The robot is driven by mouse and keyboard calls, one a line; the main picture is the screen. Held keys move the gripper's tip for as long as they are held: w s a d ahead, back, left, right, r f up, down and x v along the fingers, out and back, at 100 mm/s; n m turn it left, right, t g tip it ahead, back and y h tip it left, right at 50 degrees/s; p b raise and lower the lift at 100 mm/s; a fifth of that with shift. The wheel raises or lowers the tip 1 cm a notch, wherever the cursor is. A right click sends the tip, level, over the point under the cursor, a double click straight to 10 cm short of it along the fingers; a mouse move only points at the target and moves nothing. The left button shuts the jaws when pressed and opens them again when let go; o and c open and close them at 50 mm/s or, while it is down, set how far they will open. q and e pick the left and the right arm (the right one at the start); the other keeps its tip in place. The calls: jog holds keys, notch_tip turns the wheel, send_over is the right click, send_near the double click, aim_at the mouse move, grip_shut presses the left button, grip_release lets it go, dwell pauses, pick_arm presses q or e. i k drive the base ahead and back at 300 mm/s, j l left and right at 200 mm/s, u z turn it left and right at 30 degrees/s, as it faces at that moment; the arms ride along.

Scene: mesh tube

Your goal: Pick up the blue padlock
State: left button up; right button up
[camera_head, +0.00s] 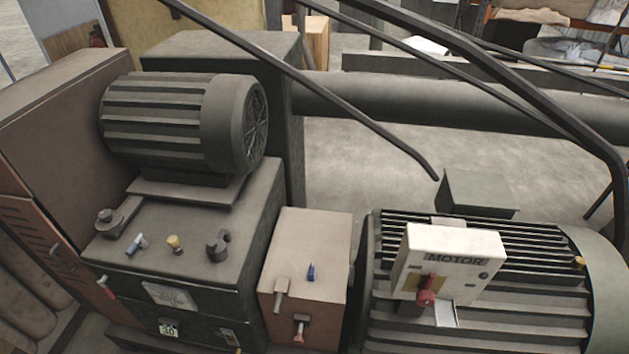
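A small blue object (311,272), which looks like the blue padlock, sits on top of the brownish box (330,242) between the two motors. It is too small to make out its shackle clearly. A second small object (135,244), pale blue and white, lies on the dark cabinet top to the left. Neither of my grippers shows in this view.
A ribbed motor (160,120) stands on the dark cabinet (240,225). A brass fitting (175,244) lies on that top. A white motor switch box (450,255) with a red knob sits on the right motor. Dark rails (330,95) cross above.

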aim_at(312, 274)
jog(key=k+l+u, duration=0.2)
jog(key=l, duration=0.15)
jog(key=k, duration=0.65)
